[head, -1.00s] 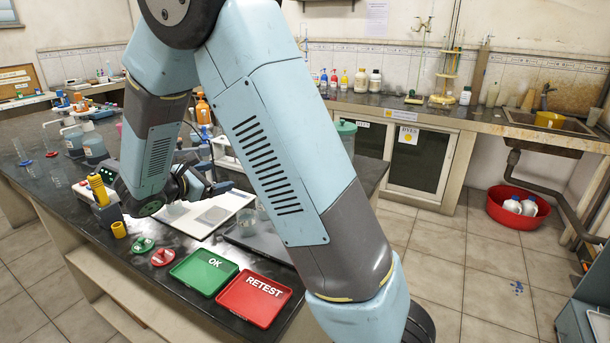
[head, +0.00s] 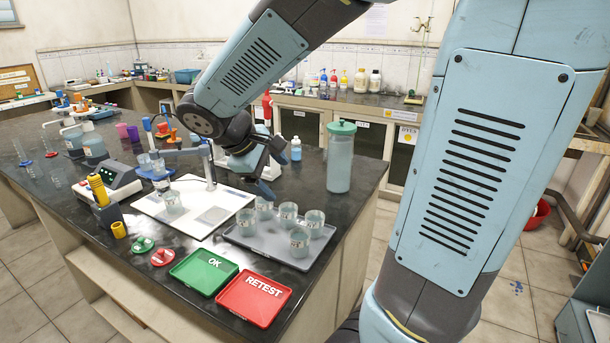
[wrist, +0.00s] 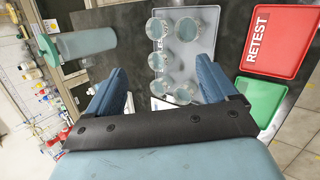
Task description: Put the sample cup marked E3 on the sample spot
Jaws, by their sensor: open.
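Several clear sample cups with pale contents and small labels stand on a grey tray (head: 247,240). One cup (head: 300,242) is at its front and another (head: 315,222) at its right. The marks are too small to read, so I cannot tell which cup is E3. My gripper (head: 268,172) is open and empty, above the tray's back left part. In the wrist view its two blue fingers are spread apart, with cups (wrist: 187,28) beyond them. A white board (head: 236,200) left of the tray has a grey square (head: 213,216); another cup (head: 172,202) stands on the board.
A tall green-lidded container (head: 340,160) stands behind the tray at the right. A green OK tray (head: 203,272) and a red RETEST tray (head: 254,299) lie at the bench's front edge. A stand with a thin upright post (head: 209,165) rises close left of my gripper.

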